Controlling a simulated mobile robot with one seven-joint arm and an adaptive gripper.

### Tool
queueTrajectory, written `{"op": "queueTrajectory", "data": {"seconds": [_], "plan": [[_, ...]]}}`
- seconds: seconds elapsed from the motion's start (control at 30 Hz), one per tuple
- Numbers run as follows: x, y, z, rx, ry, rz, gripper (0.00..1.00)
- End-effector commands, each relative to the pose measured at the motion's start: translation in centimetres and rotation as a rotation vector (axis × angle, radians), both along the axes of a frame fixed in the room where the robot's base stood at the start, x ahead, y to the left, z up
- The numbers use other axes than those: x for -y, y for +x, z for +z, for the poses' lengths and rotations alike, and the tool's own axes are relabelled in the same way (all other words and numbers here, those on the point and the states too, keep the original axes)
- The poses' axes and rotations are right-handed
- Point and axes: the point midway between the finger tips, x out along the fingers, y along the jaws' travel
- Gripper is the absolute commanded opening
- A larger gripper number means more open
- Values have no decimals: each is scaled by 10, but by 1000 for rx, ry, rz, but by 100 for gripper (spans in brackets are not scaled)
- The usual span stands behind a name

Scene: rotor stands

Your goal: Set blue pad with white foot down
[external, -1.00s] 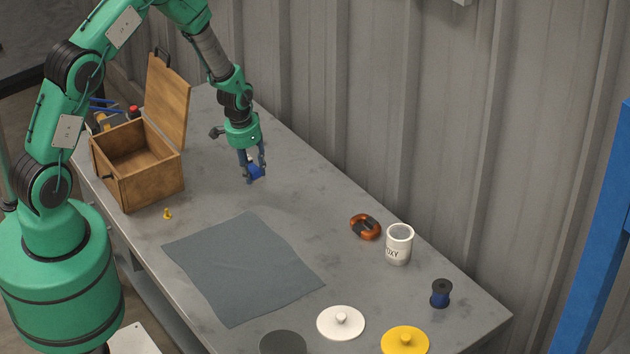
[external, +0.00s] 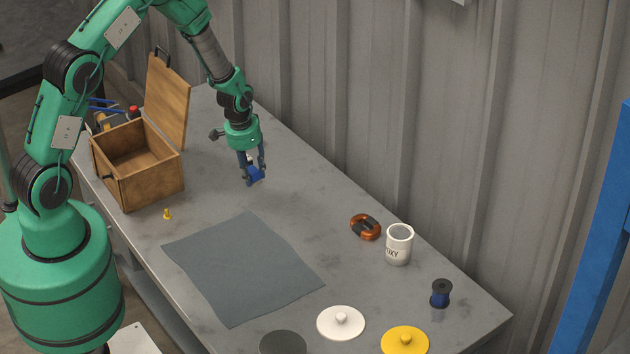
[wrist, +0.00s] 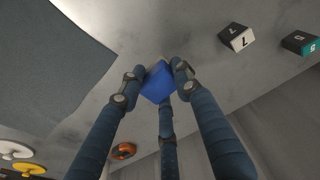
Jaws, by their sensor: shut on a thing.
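The blue pad (external: 255,174) is held between the fingers of my gripper (external: 254,177). It also shows as a blue block between the fingertips in the wrist view (wrist: 158,86). A small whitish patch shows just above the blue in the external view and may be its white foot; the fingers hide most of it. The pad is over the bare grey table behind the dark cloth. I cannot tell whether it touches the table.
A grey-blue cloth (external: 243,268) lies in front. An open wooden box (external: 140,180) stands left, a small yellow piece (external: 167,214) near it. An orange-black ring (external: 365,227), white can (external: 399,245) and blue spool (external: 441,293) stand right. Two lettered blocks (wrist: 238,38) (wrist: 300,43) show in the wrist view.

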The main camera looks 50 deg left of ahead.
Motion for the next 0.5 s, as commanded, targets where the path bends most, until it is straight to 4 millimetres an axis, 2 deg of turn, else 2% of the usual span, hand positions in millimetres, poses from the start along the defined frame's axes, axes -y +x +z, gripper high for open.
{"op": "queueTrajectory", "data": {"seconds": [0.17, 0.5], "plan": [[28, 3, -2, -14, -2, -16, 7], [105, 1, -2, -60, 7, -52, 7]]}}
